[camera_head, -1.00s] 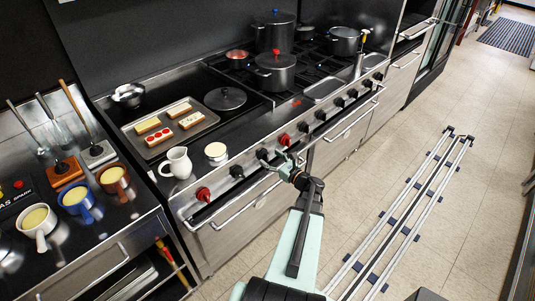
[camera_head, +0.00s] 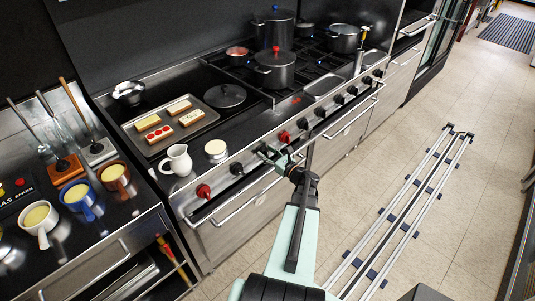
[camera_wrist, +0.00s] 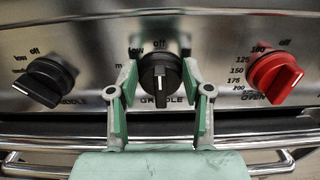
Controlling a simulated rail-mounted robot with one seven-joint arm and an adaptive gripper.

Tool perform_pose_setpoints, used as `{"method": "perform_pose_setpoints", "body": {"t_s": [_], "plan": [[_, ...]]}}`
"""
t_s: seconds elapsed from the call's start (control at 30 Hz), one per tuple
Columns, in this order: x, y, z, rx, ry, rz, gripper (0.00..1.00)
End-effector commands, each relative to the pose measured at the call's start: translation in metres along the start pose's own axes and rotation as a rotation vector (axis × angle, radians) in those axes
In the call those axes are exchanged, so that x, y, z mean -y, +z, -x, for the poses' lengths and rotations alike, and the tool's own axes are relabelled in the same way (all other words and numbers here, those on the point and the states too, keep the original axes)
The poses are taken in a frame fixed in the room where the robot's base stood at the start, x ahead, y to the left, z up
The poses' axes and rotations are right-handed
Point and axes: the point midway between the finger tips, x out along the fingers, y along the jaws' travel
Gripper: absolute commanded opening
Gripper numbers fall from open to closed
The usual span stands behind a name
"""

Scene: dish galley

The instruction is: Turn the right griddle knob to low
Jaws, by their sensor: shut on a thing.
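The right griddle knob (camera_wrist: 160,77) is black, with GRIDDLE printed below it and "low" and "off" above. In the head view my gripper (camera_head: 268,154) is at the range's front panel and mostly covers the knob. The left griddle knob (camera_wrist: 45,82) is black and stands to the left, apart from my fingers; it also shows in the head view (camera_head: 236,169).
A red oven knob (camera_wrist: 274,77) is close on the right. An oven handle bar (camera_wrist: 250,142) runs below the knobs. A white jug (camera_head: 178,161), a cream-topped pot (camera_head: 216,150) and a tray of food (camera_head: 152,142) stand on the range above.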

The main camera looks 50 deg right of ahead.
Motion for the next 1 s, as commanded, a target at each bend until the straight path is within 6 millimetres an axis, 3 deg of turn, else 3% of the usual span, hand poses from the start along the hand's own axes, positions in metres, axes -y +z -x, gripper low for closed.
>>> {"method": "perform_pose_setpoints", "body": {"t_s": [0.27, 1.0], "plan": [[-0.0019, -0.0046, -0.0005, 0.003, 0.001, 0.080, 0.15], [-0.0078, -0.0058, -0.0013, 0.004, 0.001, 0.559, 0.15]]}}
